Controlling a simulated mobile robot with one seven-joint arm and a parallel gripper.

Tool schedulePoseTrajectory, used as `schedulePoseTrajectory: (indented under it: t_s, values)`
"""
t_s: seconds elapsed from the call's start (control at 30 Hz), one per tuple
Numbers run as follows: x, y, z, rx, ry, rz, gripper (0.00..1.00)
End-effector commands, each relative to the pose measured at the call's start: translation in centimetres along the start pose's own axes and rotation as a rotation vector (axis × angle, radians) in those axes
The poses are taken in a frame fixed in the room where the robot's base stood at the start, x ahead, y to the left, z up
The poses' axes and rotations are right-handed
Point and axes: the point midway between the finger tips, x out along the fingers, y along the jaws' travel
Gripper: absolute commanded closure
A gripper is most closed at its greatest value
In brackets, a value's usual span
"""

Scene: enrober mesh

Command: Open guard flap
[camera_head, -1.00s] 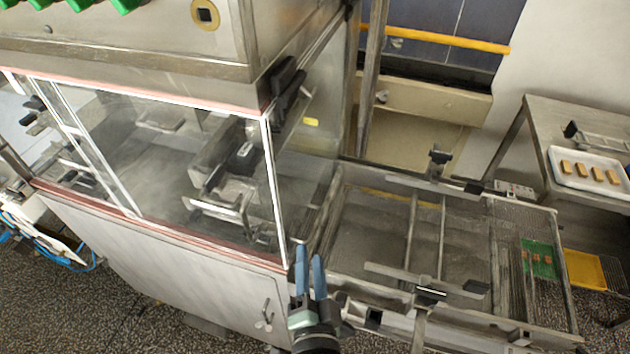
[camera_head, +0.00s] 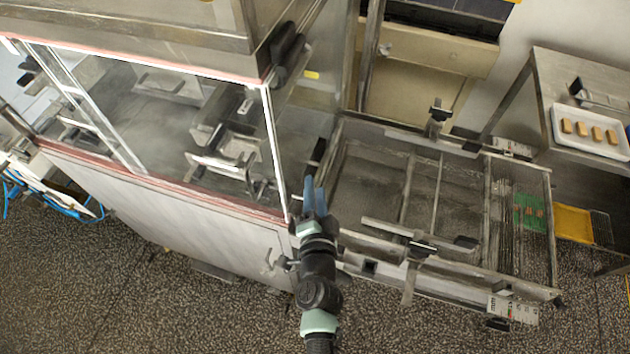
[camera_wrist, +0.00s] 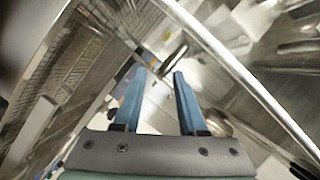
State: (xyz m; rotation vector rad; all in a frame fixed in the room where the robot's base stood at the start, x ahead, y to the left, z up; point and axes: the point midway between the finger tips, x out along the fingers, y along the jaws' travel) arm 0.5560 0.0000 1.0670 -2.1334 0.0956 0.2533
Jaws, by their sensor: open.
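The enrober's clear guard panels stand at the left in the head view. The large front panel (camera_head: 150,115) has white edges and looks closed. I cannot tell for sure which panel is the guard flap. My gripper (camera_head: 314,184) has blue fingers and is beside the front panel's lower right corner, over the near end of the mesh conveyor. In the wrist view my gripper (camera_wrist: 160,76) is open and empty. A short rounded metal bar (camera_wrist: 173,55) shows just beyond the fingertips, apparently not held. A bright panel edge runs diagonally to the right of the fingers.
The mesh conveyor (camera_head: 370,195) with rails and black knobs extends right of the enrober. A side table (camera_head: 590,80) carries a white tray (camera_head: 617,150) with several brown bars. Speckled floor is free in front.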

Motion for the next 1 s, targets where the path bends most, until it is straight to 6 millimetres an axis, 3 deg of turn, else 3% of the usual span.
schedulePoseTrajectory:
  t_s: [0.23, 0.6, 0.83, 1.0]
  values:
    - [2.7, 0.0, 0.0, 0.0, 0.001, -0.001, 0.59]
    - [3.0, 0.0, 0.0, 0.0, 0.0, 0.0, 0.59]
    - [3.0, 0.0, 0.0, 0.0, 0.0, 0.0, 1.0]
    - [3.0, 0.0, 0.0, 0.0, 0.0, 0.0, 1.0]
